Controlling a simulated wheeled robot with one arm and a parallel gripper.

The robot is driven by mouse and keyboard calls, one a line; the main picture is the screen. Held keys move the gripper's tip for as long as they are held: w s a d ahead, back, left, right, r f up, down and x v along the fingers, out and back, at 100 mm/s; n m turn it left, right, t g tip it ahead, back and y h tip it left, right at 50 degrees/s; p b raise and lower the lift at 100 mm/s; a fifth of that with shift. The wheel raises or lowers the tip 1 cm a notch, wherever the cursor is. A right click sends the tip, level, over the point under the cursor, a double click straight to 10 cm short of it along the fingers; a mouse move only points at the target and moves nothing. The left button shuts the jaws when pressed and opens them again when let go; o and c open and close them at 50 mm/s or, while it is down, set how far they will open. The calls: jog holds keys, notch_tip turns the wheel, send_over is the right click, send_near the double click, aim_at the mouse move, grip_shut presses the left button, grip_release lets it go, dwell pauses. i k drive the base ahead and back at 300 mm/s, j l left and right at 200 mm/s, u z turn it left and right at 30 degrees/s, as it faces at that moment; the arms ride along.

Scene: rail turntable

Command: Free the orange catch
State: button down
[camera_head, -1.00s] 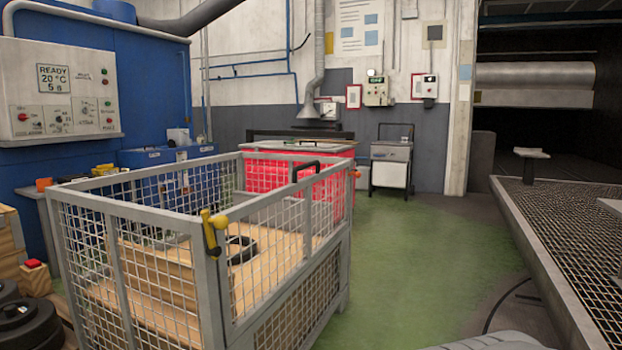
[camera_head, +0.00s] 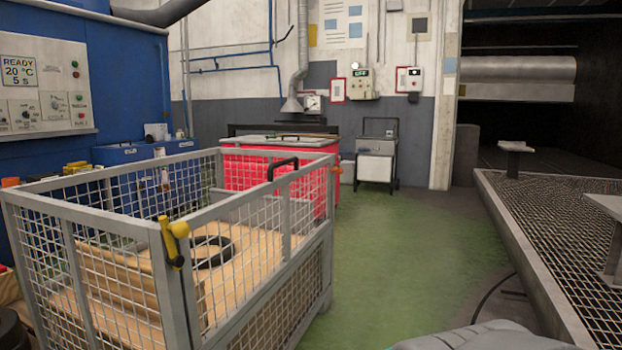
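A grey wire-mesh cage (camera_head: 165,313) stands at the left. A small orange piece (camera_head: 336,169), which looks like the orange catch, shows at the far right corner of its side panel; it is too small to tell how it sits. A yellow catch (camera_head: 174,243) is on the near corner post. My gripper is not in view.
Inside the cage are boards and a black ring (camera_head: 212,252). A red bin (camera_head: 245,170) stands behind it. Green floor (camera_head: 400,250) is free right of the cage. A raised grating platform (camera_head: 560,240) with a metal edge bounds the right.

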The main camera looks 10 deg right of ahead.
aim_at(340, 170)
jog(key=i+l+z, duration=0.1)
jog(key=i+l, duration=0.3)
jog(key=i+l+z, duration=0.15)
jog(key=i+l, duration=0.25)
jog(key=i, duration=0.2)
jog(key=i+l+z, duration=0.1)
jog(key=i+l, duration=0.2)
jog(key=i, duration=0.2)
jog(key=i+l+z, duration=0.15)
jog(key=i, duration=0.4)
jog(key=l, duration=0.1)
